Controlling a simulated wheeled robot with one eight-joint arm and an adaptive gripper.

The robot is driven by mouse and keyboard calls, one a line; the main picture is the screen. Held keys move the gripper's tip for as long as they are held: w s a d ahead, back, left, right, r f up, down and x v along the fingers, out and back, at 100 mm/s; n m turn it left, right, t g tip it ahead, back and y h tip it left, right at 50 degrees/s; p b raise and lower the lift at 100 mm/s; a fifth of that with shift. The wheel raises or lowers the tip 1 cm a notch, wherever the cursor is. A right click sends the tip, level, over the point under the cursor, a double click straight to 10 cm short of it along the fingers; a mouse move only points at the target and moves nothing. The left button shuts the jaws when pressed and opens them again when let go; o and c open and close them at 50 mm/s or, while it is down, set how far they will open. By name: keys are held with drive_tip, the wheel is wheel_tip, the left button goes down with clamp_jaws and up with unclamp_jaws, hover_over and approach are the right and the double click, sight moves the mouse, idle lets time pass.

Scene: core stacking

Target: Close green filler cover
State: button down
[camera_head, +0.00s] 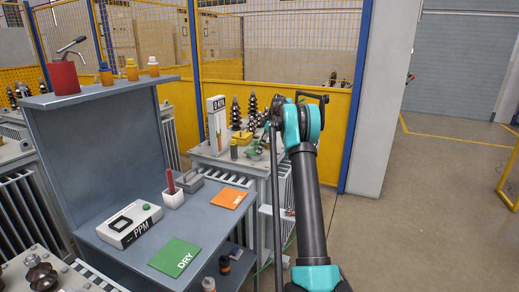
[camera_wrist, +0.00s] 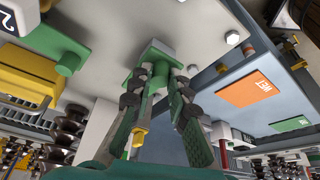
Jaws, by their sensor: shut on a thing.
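In the wrist view, my gripper (camera_wrist: 160,76) reaches up to a pale grey transformer top with its two dark fingers close together at the tips. The fingers are shut on a small green cover (camera_wrist: 147,52), which lies against a grey block. I cannot tell whether the cover is raised or flat. A second green part (camera_wrist: 48,45) with a rounded knob is to the left, apart from my fingers. In the head view, green parts (camera_head: 254,147) show on the transformer top, and my arm hides part of that area.
A yellow block (camera_wrist: 28,72) sits near the second green part. In the head view, dark ribbed insulators (camera_head: 236,112) and a white gauge panel (camera_head: 217,125) stand on the transformer. A grey workbench (camera_head: 205,222) with orange and green cards is to the left.

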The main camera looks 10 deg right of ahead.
drive_tip(key=c, duration=1.4)
unclamp_jaws()
drive_tip(key=shift+c, duration=0.2)
drive_tip(key=v, duration=1.2)
drive_tip(key=shift+a, duration=0.1)
drive_tip(key=s+a+f+m+t+h, duration=0.1)
drive_tip(key=s+a+f+m, duration=0.25)
drive_tip(key=s, duration=0.85)
drive_tip(key=s+a+f+m+h, duration=0.2)
drive_tip(key=s+a+m, duration=0.3)
drive_tip(key=s, duration=0.7)
drive_tip(key=s+f+m, duration=0.2)
drive_tip(key=s+f, duration=0.3)
drive_tip(key=s, duration=0.5)
drive_tip(key=s+a+f+m+t+h, duration=0.1)
drive_tip(key=s+f, duration=0.4)
drive_tip(key=s, duration=0.5)
drive_tip(key=s+a+f+m+t, duration=0.1)
drive_tip(key=s+f+m, duration=0.2)
drive_tip(key=s+f, duration=0.3)
drive_tip(key=s, duration=0.5)
drive_tip(key=shift+a+m, duration=0.25)
drive_tip(key=shift+m, duration=0.1)
